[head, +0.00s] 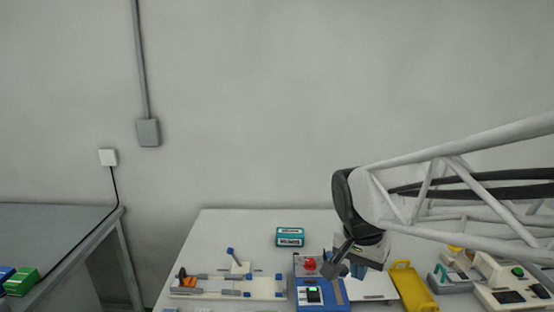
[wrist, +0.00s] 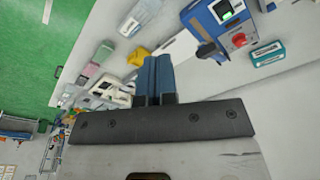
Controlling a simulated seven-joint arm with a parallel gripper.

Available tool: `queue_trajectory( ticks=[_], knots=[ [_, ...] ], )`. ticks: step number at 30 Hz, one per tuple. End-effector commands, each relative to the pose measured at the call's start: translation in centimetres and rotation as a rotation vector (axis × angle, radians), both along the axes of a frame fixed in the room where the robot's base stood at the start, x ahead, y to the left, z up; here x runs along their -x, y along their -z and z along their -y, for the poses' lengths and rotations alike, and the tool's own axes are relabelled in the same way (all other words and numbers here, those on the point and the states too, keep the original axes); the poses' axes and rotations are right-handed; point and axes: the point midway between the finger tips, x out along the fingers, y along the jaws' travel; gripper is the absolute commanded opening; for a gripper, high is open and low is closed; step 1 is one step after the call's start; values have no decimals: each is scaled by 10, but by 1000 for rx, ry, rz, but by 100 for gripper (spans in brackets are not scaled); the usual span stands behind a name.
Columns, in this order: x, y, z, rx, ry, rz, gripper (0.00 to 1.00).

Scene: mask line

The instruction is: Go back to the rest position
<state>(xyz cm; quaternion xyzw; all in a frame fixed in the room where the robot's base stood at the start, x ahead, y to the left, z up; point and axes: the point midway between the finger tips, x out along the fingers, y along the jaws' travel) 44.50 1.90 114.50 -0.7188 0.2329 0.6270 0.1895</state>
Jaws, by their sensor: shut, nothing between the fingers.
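My gripper (head: 340,260) hangs over the white table (head: 213,237), close to a blue machine (head: 338,293) with a red button (head: 310,264) and a lit green button. In the head view the gripper covers part of this machine. In the wrist view the gripper's blue fingers (wrist: 155,75) are together, with nothing between them. The blue machine also shows in the wrist view (wrist: 205,15), at the upper right. Whether the gripper touches anything cannot be told.
A teal box (head: 290,237) stands behind the blue machine. A white fixture (head: 210,290) lies to its left. A yellow tray (head: 412,287) and a beige machine (head: 500,275) are on the right. A grey table (head: 50,220) with green and blue boxes stands far left.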

Motion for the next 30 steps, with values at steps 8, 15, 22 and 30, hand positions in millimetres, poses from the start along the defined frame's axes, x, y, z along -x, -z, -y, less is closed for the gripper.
queue_trajectory(
  ticks=[8,15,22,30],
  knots=[
    [62,-3,14,-8,-258,37,0],
    [106,2,20,3,-467,71,0],
    [127,6,23,13,-574,89,0],
    [130,7,23,15,-591,91,0]
  ],
)
